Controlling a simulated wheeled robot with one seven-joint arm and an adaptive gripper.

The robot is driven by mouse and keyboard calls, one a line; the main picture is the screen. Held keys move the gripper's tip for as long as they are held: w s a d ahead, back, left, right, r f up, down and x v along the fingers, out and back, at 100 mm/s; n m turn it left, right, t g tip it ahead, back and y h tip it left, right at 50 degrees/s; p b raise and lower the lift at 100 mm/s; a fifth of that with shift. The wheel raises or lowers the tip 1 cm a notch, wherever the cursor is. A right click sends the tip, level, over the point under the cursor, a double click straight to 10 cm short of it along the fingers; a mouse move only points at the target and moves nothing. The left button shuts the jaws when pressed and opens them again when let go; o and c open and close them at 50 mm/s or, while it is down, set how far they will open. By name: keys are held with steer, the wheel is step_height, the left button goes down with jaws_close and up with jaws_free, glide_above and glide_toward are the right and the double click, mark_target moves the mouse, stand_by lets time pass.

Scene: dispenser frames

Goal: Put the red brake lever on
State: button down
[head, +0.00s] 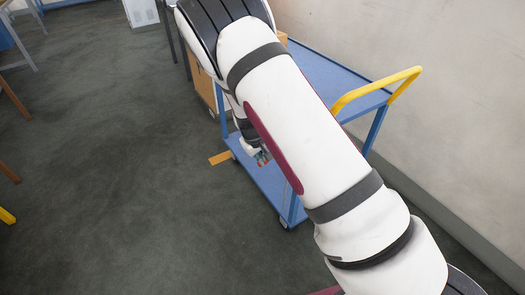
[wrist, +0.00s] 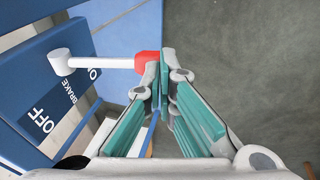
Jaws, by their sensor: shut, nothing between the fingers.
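The brake lever in the wrist view has a red knob (wrist: 147,62), a white rod and a white round pivot. The rod points right from the pivot and passes over the top edge of the "ON" label (wrist: 94,74). The "OFF" label (wrist: 41,120) lies lower left on the blue plate (wrist: 28,78). My gripper (wrist: 165,82) has teal pads; its fingertips are together and hold nothing. The left fingertip is right beside the red knob and overlaps it in view; contact is unclear. In the head view, my gripper (head: 262,158) is small, low at the blue trolley, and my arm hides much.
The blue trolley (head: 325,75) has a yellow handle (head: 375,92) and a lower shelf (head: 268,186). A wall (head: 460,100) runs along its right side. Open grey floor (head: 110,160) lies to the left. A cardboard box (head: 205,88) stands behind my arm.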

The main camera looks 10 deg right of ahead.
mark_target(260, 166)
step_height(260, 166, down, 4)
steer(key=t+h+b, duration=0.1)
steer(key=h, duration=0.2)
steer(key=shift+r, duration=0.15)
steer(key=shift+w+d+f+b, duration=0.1)
steer(key=shift+d+f+b, duration=0.15)
steer(key=shift+f, duration=0.4)
steer(key=shift+a+r, duration=0.2)
steer(key=shift+r, duration=0.1)
steer(key=a+p+v, duration=0.1)
steer(key=p+v, duration=0.1)
steer(key=v, duration=1.1)
steer(key=shift+s+f, duration=0.3)
steer(key=shift+s, duration=0.1)
steer(key=shift+a, duration=0.15)
